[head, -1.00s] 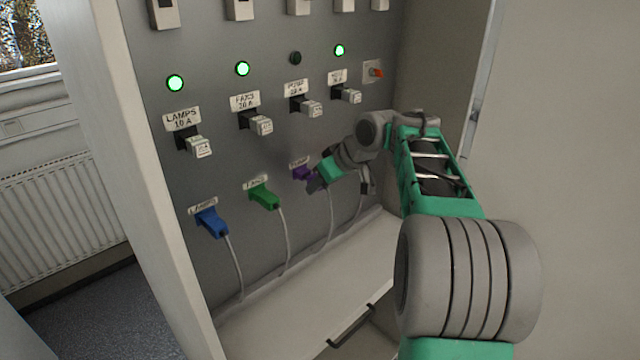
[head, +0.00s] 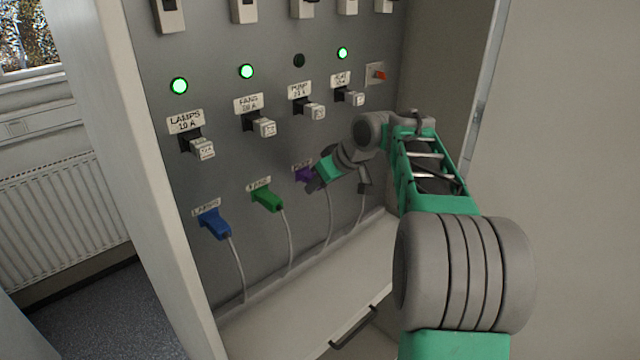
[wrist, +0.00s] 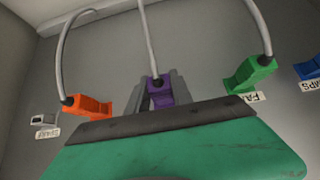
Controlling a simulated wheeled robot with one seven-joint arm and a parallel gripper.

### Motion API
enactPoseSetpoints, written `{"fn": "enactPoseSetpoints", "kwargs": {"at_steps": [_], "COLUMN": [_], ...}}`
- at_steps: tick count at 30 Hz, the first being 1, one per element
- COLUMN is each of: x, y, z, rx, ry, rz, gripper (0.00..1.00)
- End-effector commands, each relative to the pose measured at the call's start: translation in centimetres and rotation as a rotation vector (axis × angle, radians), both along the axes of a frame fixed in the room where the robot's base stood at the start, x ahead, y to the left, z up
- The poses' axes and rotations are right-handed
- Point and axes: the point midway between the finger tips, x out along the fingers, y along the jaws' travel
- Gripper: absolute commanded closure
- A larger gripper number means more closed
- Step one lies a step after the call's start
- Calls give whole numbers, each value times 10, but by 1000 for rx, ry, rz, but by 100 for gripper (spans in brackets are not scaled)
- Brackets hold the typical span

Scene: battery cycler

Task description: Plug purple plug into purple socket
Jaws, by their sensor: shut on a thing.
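The purple plug (head: 303,174) is at the panel under a PUMP label, partly hidden by my gripper (head: 315,182) in the head view. In the wrist view the purple plug (wrist: 160,93) sits between the two grey fingers of my gripper (wrist: 158,92), which is shut on it. A grey cable runs from the plug. The purple socket is hidden behind the plug and fingers, so I cannot tell how deep the plug sits in it.
A green plug (head: 267,199) and a blue plug (head: 214,223) are in the panel to the left. An orange plug (wrist: 90,107) and a SPARE socket (wrist: 43,119) show in the wrist view. The pump lamp (head: 299,60) is dark; the other lamps are green.

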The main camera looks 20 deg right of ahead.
Motion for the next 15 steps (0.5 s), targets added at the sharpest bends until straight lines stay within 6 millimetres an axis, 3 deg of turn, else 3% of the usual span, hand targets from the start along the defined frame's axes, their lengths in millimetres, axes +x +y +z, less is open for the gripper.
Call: {"fn": "enactPoseSetpoints", "kwargs": {"at_steps": [6,7,15], "x": [1,1,1], "y": [0,0,0], "z": [0,0,0], "rx": [0,0,0], "ry": [0,0,0], "rz": [0,0,0], "gripper": [96,71,48]}}
